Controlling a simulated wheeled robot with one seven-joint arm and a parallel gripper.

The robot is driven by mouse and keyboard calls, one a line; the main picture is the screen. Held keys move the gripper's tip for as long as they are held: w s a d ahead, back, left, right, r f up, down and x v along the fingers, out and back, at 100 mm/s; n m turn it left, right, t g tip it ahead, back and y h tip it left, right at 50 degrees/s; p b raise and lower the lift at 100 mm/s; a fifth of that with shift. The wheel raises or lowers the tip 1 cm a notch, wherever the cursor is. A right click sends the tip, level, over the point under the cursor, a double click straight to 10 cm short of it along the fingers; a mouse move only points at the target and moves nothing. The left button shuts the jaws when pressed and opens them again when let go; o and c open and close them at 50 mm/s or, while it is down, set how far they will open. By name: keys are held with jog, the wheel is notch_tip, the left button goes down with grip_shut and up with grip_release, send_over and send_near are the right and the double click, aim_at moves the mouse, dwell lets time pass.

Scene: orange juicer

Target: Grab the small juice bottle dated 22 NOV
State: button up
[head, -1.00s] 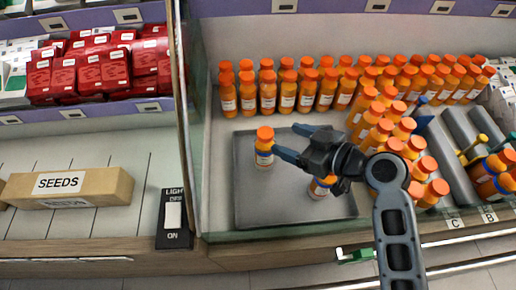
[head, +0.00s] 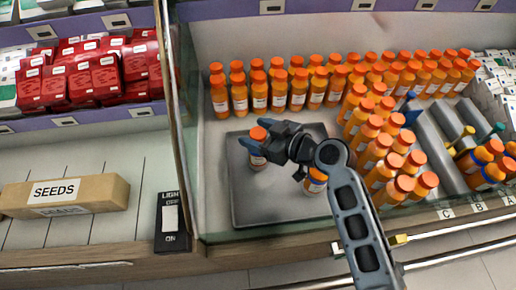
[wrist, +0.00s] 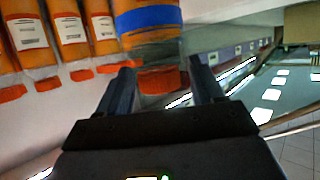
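A small orange juice bottle (head: 258,163) with an orange cap stands upright on the left part of a grey tray (head: 245,212). In the wrist view my gripper (wrist: 160,72) is open, with small gaps beside the cap. A second bottle (head: 315,182) stands on the tray, partly hidden by my arm. No date is readable on any label.
Several orange bottles (head: 298,93) stand in rows behind and right of the tray. Grey lanes (head: 440,133) hold more bottles at the right. A glass divider (head: 187,150) borders the left. A SEEDS box (head: 65,194) and light switch (head: 171,218) lie beyond it.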

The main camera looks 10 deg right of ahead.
grip_shut()
dwell(0.4)
jog(key=shift+r, duration=0.15)
